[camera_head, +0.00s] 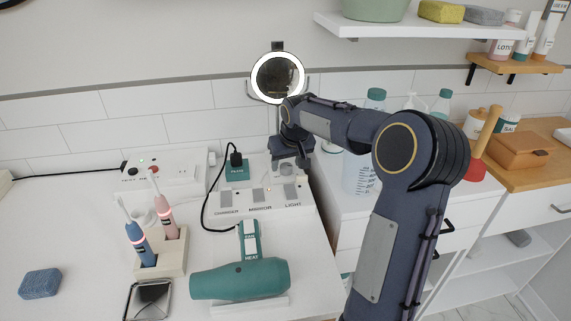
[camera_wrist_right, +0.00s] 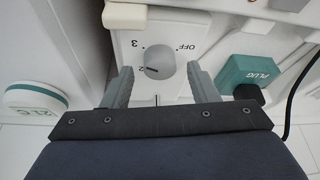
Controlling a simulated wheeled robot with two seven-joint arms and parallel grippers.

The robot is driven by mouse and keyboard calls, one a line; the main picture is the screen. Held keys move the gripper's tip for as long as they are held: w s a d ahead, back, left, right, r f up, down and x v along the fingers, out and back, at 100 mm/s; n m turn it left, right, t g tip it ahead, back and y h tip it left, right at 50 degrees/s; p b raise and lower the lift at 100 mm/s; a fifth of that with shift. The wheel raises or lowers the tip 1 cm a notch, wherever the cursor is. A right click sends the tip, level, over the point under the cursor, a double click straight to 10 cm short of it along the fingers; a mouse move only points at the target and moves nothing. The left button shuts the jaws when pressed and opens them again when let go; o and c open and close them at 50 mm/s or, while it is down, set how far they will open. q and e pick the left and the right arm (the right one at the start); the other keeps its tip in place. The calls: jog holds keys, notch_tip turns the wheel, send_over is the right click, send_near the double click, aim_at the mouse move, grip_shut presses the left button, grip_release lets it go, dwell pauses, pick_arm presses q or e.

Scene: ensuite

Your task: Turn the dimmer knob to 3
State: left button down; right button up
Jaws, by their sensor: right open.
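The dimmer knob (camera_wrist_right: 159,62) is a round grey knob on a white plate (camera_wrist_right: 190,22) in the right wrist view. The labels 3, 2 and OFF show around it, and a dark pointer line on the knob lies by the 2. My right gripper (camera_wrist_right: 159,76) is open, with one finger on each side of the knob. Gaps show between the fingers and the knob. In the head view my right gripper (camera_head: 291,157) is over the panel's back right part, above the LIGHT label, and hides most of the knob. My left gripper is out of view.
A green plug (camera_head: 237,171) with a black cable stands left of the gripper; it also shows in the right wrist view (camera_wrist_right: 248,74). A lit round mirror (camera_head: 277,78) is behind. A teal hair dryer (camera_head: 240,279) and toothbrush holder (camera_head: 160,255) are in front.

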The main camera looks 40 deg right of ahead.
jog(key=shift+w+f, duration=0.15)
jog(key=shift+f, duration=0.25)
jog(key=c, duration=1)
jog(key=shift+m+h, duration=0.3)
jog(key=shift+m, duration=0.5)
jog(key=o, duration=1)
jog(key=shift+r, duration=0.1)
jog(key=v, duration=0.7)
jog(key=shift+r, duration=0.35)
